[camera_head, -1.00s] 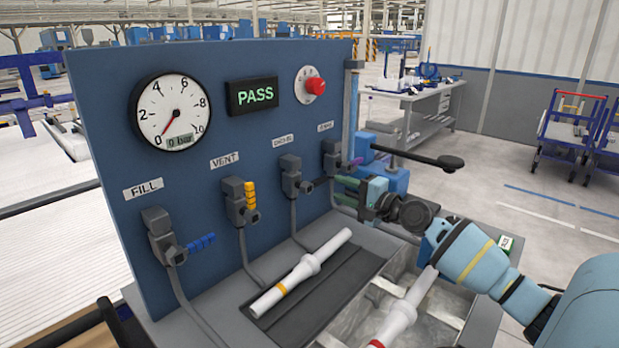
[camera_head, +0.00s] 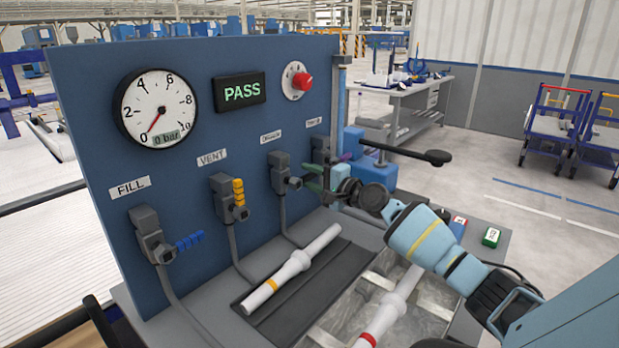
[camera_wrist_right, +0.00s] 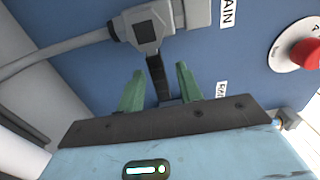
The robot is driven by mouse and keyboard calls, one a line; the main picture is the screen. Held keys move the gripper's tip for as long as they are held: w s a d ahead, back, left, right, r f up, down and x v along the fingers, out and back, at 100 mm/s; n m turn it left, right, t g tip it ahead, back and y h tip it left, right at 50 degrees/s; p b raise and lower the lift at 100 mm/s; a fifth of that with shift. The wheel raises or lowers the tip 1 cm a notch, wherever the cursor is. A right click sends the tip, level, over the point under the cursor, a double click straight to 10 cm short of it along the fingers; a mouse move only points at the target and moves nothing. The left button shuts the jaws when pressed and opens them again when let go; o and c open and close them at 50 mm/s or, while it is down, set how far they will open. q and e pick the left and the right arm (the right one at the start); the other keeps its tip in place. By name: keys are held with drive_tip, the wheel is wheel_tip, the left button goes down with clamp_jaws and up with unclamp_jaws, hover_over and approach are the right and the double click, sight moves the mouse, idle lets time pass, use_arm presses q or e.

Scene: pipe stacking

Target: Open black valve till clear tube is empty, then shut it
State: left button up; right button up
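The black valve (camera_head: 281,172), third from the left on the blue panel, has a short black handle (camera_head: 295,183). In the right wrist view, its handle (camera_wrist_right: 159,78) stands between the two green fingers of my right gripper (camera_wrist_right: 160,85). Gaps show on both sides of the handle, so the fingers are open around it. In the head view my right gripper (camera_head: 313,179) reaches the valve from the right. My left gripper is out of view.
The blue-handled FILL valve (camera_head: 150,238), yellow-handled VENT valve (camera_head: 226,195) and a purple-handled valve (camera_head: 322,150) flank it. The gauge (camera_head: 157,108) reads 0 bar and the display (camera_head: 240,91) reads PASS. A white pipe (camera_head: 293,268) lies below. A black lever (camera_head: 425,157) sticks out rightward.

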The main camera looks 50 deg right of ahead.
drive_tip(key=shift+w, duration=0.25)
clamp_jaws()
idle(0.3)
